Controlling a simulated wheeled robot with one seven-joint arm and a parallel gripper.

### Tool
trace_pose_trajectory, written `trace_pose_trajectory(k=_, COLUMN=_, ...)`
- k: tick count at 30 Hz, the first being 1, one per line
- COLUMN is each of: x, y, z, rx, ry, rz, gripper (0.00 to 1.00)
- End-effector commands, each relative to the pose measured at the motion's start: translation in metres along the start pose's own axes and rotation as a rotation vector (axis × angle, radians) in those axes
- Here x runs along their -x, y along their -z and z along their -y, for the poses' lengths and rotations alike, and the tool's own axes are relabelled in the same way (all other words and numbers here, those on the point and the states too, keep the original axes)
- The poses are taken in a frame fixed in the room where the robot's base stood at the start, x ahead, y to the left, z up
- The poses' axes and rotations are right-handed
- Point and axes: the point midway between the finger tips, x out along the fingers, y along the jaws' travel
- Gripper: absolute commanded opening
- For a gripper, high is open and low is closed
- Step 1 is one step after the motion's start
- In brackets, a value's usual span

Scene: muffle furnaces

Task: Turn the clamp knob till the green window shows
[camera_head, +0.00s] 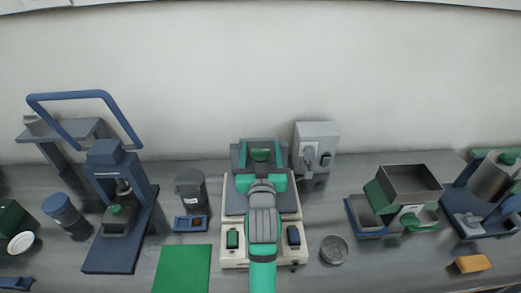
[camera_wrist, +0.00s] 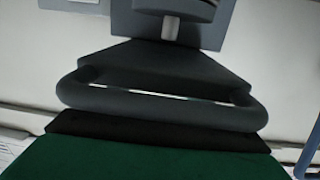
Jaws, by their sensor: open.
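My gripper (camera_head: 262,178) is at the end of my arm, over the beige-based device (camera_head: 236,259) in the middle of the bench. It is open, with nothing seen in it; its fingertips are hard to make out. A dark green piece (camera_head: 260,155) shows just beyond it. The wrist view shows a dark grey rounded handle bar (camera_wrist: 160,110) close up, with a dark green surface (camera_wrist: 150,160) below. A grey round part on a pale shaft (camera_wrist: 171,27) is at the top. I cannot tell which part is the clamp knob, and no green window can be made out.
A blue press (camera_head: 112,247) is at left, beside a grey canister (camera_head: 190,188) and a green mat (camera_head: 182,268). A round dish (camera_head: 334,249) and a grey bin (camera_head: 410,180) are at right.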

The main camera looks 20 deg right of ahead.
Motion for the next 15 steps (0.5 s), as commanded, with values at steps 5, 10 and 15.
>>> trace_pose_trajectory(k=5, x=0.0002, y=0.0001, z=0.0001, rx=0.0, ry=0.0, rz=0.0, gripper=0.58)
trace_pose_trajectory(k=10, x=0.0003, y=0.0001, z=0.0003, rx=0.0, ry=0.0, rz=0.0, gripper=0.24)
trace_pose_trajectory(k=15, x=0.0002, y=-0.0002, z=0.0014, rx=-0.001, ry=-0.006, rz=0.001, gripper=0.24)
